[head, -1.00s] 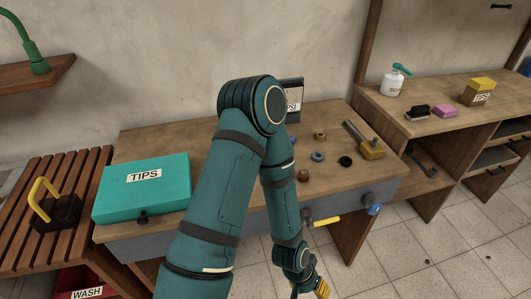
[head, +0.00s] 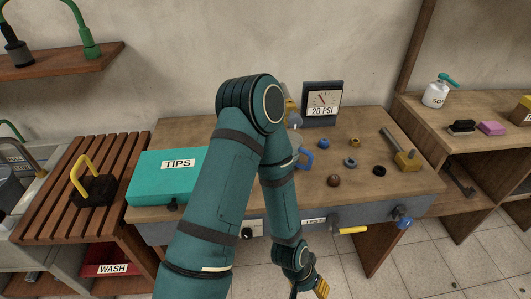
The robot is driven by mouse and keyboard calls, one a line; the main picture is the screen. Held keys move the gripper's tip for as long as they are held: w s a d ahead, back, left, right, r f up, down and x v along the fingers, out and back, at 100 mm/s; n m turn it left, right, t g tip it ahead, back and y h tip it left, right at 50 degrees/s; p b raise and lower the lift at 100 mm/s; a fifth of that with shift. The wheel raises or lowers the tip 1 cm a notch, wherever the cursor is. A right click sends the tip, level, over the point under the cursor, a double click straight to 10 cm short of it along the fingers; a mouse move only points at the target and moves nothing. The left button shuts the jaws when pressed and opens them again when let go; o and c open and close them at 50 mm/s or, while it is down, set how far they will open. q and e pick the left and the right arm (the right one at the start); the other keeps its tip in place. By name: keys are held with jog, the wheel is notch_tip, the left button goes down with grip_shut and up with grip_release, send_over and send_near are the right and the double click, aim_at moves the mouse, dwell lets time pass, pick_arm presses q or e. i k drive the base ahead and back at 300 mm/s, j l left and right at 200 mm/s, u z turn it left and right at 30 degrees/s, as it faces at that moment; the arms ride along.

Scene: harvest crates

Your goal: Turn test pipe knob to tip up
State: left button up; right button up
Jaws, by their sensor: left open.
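My left arm crosses the middle of the head view. Its gripper (head: 320,288), with yellow fingertips, hangs low in front of the bench, partly cut off by the bottom edge; it is open, apart from the bench fittings. A blue knob (head: 404,223) sits on a dark mount at the right end of the bench front. A yellow lever (head: 352,230) sticks out to the right beside a partly hidden label that seems to read TEST (head: 314,221). Behind my arm, a brass and grey fitting (head: 291,108) and a blue handle (head: 305,158) show only in part. My right gripper is out of view.
A gauge reading 20 PSI (head: 323,99) stands at the back of the bench (head: 225,130). Several small rings and caps and a brass-headed tool (head: 405,159) lie on the right. A teal TIPS box (head: 150,180) is at left. A slatted rack (head: 125,163) stands beyond it.

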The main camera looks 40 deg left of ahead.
aim_at(293, 119)
jog(key=u, duration=1)
